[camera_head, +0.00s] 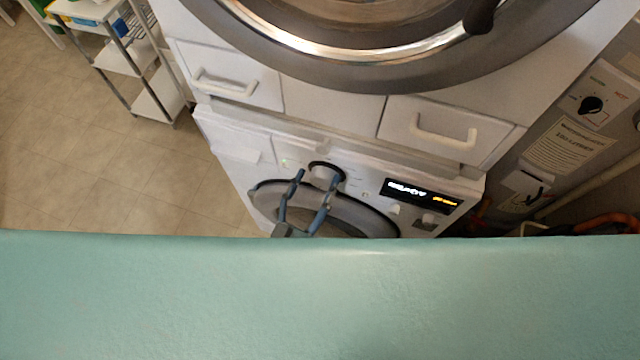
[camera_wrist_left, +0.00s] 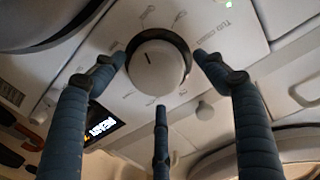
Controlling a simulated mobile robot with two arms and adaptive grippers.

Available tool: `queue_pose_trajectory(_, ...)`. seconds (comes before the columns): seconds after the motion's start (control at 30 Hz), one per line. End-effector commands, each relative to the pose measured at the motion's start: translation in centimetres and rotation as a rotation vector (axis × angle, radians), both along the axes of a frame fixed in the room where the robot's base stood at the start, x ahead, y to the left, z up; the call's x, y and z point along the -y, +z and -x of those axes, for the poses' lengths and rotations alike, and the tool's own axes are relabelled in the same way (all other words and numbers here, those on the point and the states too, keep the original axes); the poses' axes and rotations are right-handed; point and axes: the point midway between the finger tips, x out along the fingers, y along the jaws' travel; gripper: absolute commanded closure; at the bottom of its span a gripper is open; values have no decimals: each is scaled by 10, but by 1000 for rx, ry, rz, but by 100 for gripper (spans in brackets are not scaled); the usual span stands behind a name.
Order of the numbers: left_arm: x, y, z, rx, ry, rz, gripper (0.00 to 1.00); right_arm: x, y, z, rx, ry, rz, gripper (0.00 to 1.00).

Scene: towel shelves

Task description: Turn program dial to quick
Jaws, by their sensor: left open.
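The program dial (camera_head: 326,172) is a round white knob with a dark ring on the panel of the lower washing machine (camera_head: 262,152). My left gripper (camera_head: 312,180) is open in front of the dial. In the wrist view its blue-grey fingers (camera_wrist_left: 160,75) spread on either side of the dial and below it. Whether any finger touches the dial, I cannot tell. The label for quick is not readable. My right gripper is not in view.
A lit display (camera_head: 420,192) is right of the dial. The round door (camera_head: 265,200) is below it. Another machine with a large round door (camera_head: 340,75) and drawers stands above. A shelf cart (camera_head: 130,60) is at left. A teal surface (camera_head: 320,300) fills the foreground.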

Motion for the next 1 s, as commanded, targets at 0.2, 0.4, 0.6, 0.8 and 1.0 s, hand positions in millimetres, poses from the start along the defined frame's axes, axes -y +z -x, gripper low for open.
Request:
queue_pose_trajectory(0.2, -12, -1, 30, -5, -1, -2, 28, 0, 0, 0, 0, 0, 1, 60)
queue_pose_trajectory(0.4, -28, 0, 70, -3, -1, -1, 28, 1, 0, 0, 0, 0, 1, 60)
queue_pose_trajectory(0.6, -40, 2, 99, 1, 0, 0, 28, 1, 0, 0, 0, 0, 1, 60)
queue_pose_trajectory(0.8, -44, 4, 109, 3, 1, 1, 28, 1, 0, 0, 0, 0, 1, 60)
queue_pose_trajectory(1.0, -44, 4, 109, 3, 1, 1, 28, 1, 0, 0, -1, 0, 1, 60)
